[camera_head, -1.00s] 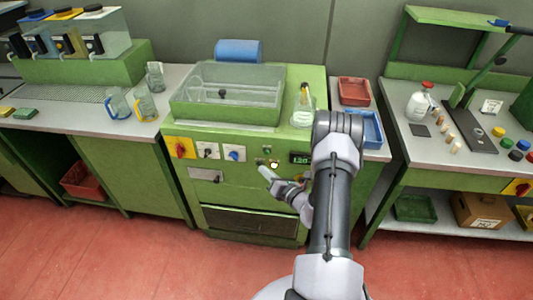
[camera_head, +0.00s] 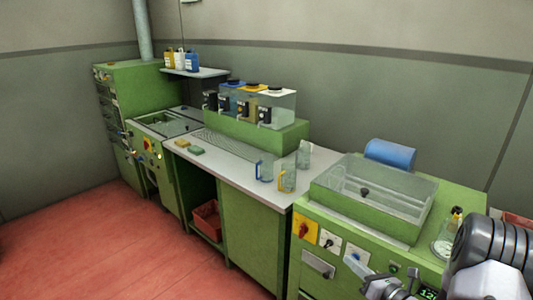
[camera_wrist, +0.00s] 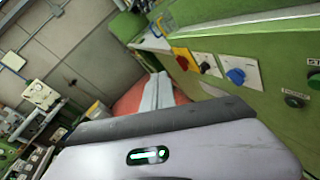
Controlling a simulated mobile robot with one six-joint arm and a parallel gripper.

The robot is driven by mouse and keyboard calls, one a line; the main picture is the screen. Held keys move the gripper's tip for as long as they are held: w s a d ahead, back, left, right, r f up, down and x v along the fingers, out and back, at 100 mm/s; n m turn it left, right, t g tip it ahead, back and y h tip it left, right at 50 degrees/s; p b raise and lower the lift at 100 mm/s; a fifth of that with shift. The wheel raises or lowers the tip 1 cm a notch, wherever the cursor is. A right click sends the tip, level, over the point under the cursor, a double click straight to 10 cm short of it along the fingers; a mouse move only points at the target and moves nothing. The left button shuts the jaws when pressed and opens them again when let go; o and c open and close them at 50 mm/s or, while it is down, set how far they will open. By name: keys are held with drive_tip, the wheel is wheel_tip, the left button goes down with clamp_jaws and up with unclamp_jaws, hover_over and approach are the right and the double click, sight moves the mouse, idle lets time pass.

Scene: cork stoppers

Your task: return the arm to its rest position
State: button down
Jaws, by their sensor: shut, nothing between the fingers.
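My gripper (camera_head: 354,265) shows at the bottom of the head view, in front of the green machine's control panel. Its pale fingers are shut with nothing between them. They also show close together in the wrist view (camera_wrist: 156,92), pointing past the panel with the red floor beyond. My grey arm fills the lower right corner of the head view, and part of it is cut off by the frame edge. The gripper appears apart from the panel, though the exact gap cannot be told.
The green machine (camera_head: 330,220) carries a clear tank (camera_head: 375,195) and a flask (camera_head: 446,238). Left of it, a worktop (camera_head: 235,172) bears glass jugs (camera_head: 287,178) and dispensers (camera_head: 274,106). A red bin (camera_head: 207,220) sits below. The red floor at left is clear.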

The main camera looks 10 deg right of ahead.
drive_tip(key=s+a+r+n+g+y, duration=0.25)
drive_tip(key=a+r+n, duration=0.25)
drive_tip(key=a, duration=0.3)
drive_tip(key=s+a+r+n+g+y, duration=0.1)
drive_tip(key=s+a+r+n+g, duration=0.25)
drive_tip(key=a+n, duration=0.3)
drive_tip(key=s+a+r+n+g+y, duration=0.2)
drive_tip(key=s+a+r+n+g, duration=0.15)
drive_tip(key=a+r+n, duration=0.35)
drive_tip(key=s+a+r+n+g+h, duration=0.1)
drive_tip(key=s+a+n+g+h, duration=0.15)
drive_tip(key=s, duration=0.35)
drive_tip(key=s+a+n+g+h, duration=0.1)
drive_tip(key=s+a+n+h, duration=0.15)
drive_tip(key=s+n, duration=0.2)
drive_tip(key=s+d+r+n+t+h+b, duration=0.1)
drive_tip(key=s+d+r+n+t+h, duration=0.1)
drive_tip(key=s+n, duration=0.5)
drive_tip(key=shift+d+r+t+h, duration=0.4)
drive_tip(key=shift+d+t+h, duration=0.25)
drive_tip(key=shift+h, duration=0.4)
idle(3.0)
